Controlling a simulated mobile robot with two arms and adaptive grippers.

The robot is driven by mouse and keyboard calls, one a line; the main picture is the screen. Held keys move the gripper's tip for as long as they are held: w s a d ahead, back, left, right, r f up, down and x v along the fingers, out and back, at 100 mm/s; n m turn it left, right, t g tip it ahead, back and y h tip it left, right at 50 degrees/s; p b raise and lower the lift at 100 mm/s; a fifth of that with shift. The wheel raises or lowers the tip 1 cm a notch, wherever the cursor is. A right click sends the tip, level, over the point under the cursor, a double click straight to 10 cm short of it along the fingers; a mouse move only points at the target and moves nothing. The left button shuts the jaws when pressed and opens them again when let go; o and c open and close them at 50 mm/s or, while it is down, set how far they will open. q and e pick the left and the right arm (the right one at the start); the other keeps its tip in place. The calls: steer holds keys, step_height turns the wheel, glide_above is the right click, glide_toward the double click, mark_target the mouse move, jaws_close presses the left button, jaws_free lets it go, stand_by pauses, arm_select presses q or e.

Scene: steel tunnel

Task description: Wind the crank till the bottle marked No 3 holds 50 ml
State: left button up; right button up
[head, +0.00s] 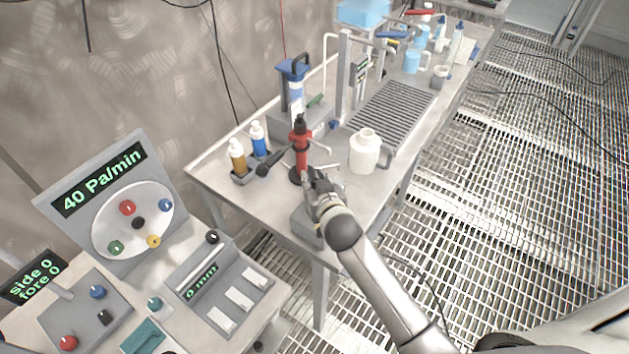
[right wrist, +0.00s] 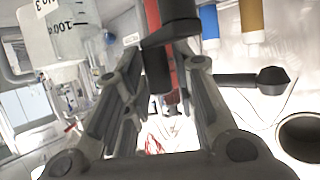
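A red upright device (head: 301,150) with a black top stands on the bench. A black crank-like part (right wrist: 158,65) on it shows in the right wrist view. My right gripper (head: 318,188) is close to the device's front right side. In the right wrist view its fingers (right wrist: 158,88) are apart, with the black part between them and no clear contact. The bottle marked No 3 (right wrist: 62,35), translucent with a 100 mark, is at upper left there. My left gripper is not in view.
A black lever (head: 268,167) sticks out left of the device, near the brown bottle (head: 237,160) and blue bottle (head: 258,142). A ribbed rack (head: 393,115) lies behind the jug. A control console (head: 104,200) with lit displays stands at lower left.

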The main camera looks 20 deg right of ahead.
jaws_close()
steer(key=shift+m+h+b, duration=0.4)
steer(key=shift+h+b, duration=0.1)
steer(key=shift+b, duration=0.05)
steer(key=shift+s+d+m+h, duration=0.1)
steer(key=shift+d+m+h, duration=0.2)
steer(key=shift+h, duration=0.2)
steer(key=shift+o, duration=2.4)
jaws_free()
